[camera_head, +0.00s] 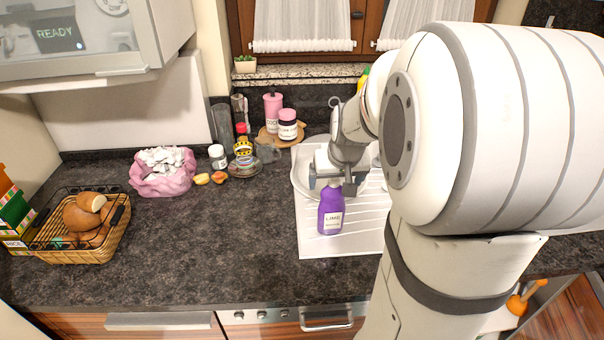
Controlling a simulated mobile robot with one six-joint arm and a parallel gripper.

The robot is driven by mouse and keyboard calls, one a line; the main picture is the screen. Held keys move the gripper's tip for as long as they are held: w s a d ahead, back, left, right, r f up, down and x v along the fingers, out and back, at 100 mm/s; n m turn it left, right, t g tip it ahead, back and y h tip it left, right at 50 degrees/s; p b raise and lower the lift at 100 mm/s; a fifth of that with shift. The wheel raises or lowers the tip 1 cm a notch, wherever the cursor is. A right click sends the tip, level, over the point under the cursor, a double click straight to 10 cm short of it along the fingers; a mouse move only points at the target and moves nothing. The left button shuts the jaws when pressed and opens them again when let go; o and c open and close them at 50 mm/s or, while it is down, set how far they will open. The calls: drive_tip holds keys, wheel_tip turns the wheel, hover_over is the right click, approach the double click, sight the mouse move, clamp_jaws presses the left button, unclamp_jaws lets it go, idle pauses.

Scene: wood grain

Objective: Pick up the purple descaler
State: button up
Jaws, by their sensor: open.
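The purple descaler (330,212) is a small purple bottle with a pale label reading something like "LIME". It stands upright on the ribbed white drainboard (312,239), near its front left part. My gripper (327,186) is at the top of the bottle, around or just behind its neck. The jaws are open. The bottle's top is partly hidden by the gripper, and I cannot tell whether the fingers touch it.
My arm covers the right side of the counter. A bread basket (70,256), a pink bag (160,184), a white-capped jar (217,157) and a wooden board with canisters (268,137) stand to the left and back. The dark counter (220,235) left of the drainboard is clear.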

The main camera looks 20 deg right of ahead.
sight(334, 186)
drive_tip(key=shift+p+x, duration=0.8)
drive_tip(key=shift+x, duration=2.75)
drive_tip(key=shift+w+d, duration=0.1)
drive_tip(key=shift+d, duration=0.05)
drive_tip(key=c, duration=1.7)
drive_tip(key=shift+r, duration=0.1)
drive_tip(key=shift+c, duration=0.5)
drive_tip(key=shift+r, duration=0.1)
